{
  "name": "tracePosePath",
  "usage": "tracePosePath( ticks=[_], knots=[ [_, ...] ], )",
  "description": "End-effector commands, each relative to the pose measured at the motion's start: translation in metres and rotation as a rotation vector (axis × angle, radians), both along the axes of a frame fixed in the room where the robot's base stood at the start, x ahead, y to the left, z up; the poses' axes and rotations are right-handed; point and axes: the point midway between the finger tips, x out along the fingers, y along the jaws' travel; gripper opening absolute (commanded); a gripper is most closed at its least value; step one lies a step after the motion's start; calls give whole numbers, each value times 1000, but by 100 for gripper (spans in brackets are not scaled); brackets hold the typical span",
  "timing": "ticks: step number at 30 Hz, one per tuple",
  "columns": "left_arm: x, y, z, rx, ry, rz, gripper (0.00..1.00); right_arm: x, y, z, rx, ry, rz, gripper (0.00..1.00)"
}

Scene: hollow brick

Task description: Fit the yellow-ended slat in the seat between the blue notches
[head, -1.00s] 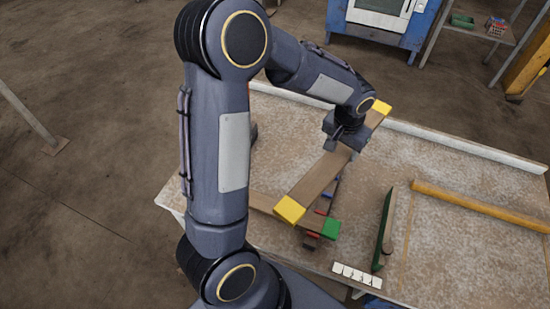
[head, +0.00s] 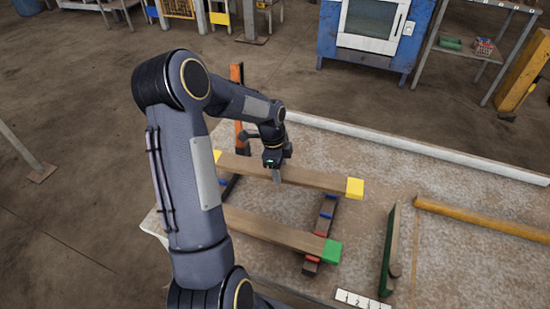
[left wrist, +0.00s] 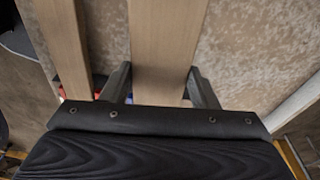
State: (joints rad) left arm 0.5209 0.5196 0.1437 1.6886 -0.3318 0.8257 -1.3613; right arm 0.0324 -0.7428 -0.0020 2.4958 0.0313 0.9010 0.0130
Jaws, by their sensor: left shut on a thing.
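The yellow-ended slat (head: 318,180) lies crosswise over the far part of the frame in the head view, its yellow ends at right and left. My left gripper (head: 277,175) is shut on it near the middle; the slat (left wrist: 168,45) also shows between the fingers (left wrist: 160,90) in the left wrist view. The right dark rail (head: 322,227) carries blue (head: 326,216) and red notches and passes under the slat. The left rail (head: 228,188) is mostly hidden by my arm. I cannot tell whether the slat touches the rails. My right gripper is out of view.
A green-ended slat (head: 275,231) lies across the near part of the rails, roughly parallel. A green board (head: 389,250) stands to the right, with a yellow bar (head: 480,218) beyond it. An orange post (head: 237,105) rises behind my arm. The tabletop at the back right is clear.

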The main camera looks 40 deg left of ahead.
Motion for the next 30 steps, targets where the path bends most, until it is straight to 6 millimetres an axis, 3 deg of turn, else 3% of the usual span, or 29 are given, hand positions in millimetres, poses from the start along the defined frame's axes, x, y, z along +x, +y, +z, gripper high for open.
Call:
tracePosePath(
  ticks=[8, 27, 30],
  knots=[
    [-4, 14, -2, 0, -2, -103, 21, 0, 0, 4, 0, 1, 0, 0],
    [-4, 14, -57, 1, -1, -101, 21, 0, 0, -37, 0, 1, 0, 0],
    [-4, 14, -53, 2, -2, -101, 21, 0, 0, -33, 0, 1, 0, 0]
  ],
)
